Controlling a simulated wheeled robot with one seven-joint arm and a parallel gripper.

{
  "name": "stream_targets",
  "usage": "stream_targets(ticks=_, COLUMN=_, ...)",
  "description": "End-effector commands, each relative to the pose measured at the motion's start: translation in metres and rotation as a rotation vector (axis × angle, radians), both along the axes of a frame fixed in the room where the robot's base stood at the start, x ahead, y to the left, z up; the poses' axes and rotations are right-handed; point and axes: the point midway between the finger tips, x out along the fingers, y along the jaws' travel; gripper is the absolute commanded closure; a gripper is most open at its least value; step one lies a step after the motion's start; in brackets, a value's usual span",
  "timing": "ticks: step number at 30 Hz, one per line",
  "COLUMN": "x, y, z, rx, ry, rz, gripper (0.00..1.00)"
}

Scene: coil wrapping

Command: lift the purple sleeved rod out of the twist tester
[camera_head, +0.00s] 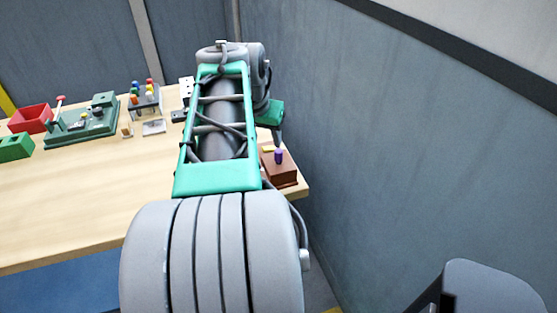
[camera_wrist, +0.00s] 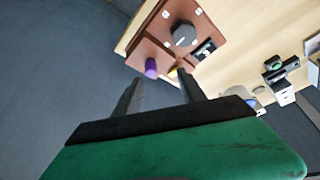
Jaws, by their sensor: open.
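The purple sleeved rod (camera_wrist: 151,66) stands in the brown twist tester (camera_wrist: 144,50), near the tester's edge in the wrist view. A yellow part (camera_wrist: 173,73) is beside it. The tester also carries a dark grey round knob (camera_wrist: 183,35) and a small black panel. My gripper (camera_wrist: 158,77) is open, with the rod showing between and just beyond its fingertips; nothing is held. In the head view, the purple rod (camera_head: 279,156) rises from the tester (camera_head: 283,174) at the table's right end. My arm hides part of the tester there, and the fingers show just above the rod.
The wooden table (camera_head: 80,205) has clear room at its left front. A green fixture (camera_head: 85,127), a red bin (camera_head: 30,118), a green block (camera_head: 15,147) and a rack with coloured tops (camera_head: 144,98) stand further back. A grey wall (camera_head: 430,150) runs close along the right.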

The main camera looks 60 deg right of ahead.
Motion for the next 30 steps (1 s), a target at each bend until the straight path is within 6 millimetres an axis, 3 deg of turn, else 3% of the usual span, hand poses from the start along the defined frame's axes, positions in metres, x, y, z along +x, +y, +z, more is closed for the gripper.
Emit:
stream_targets(ticks=3, x=-0.018, y=-0.017, z=-0.003, rx=-0.002, ry=-0.003, rz=-0.07, gripper=0.52)
stream_targets(ticks=17, x=-0.018, y=-0.04, z=-0.067, rx=-0.003, ry=-0.004, rz=-0.067, gripper=0.52)
stream_targets(ticks=24, x=-0.017, y=-0.042, z=-0.069, rx=-0.005, ry=-0.005, rz=-0.065, gripper=0.53)
stream_targets(ticks=30, x=-0.017, y=-0.042, z=-0.069, rx=-0.005, ry=-0.005, rz=-0.065, gripper=0.69)
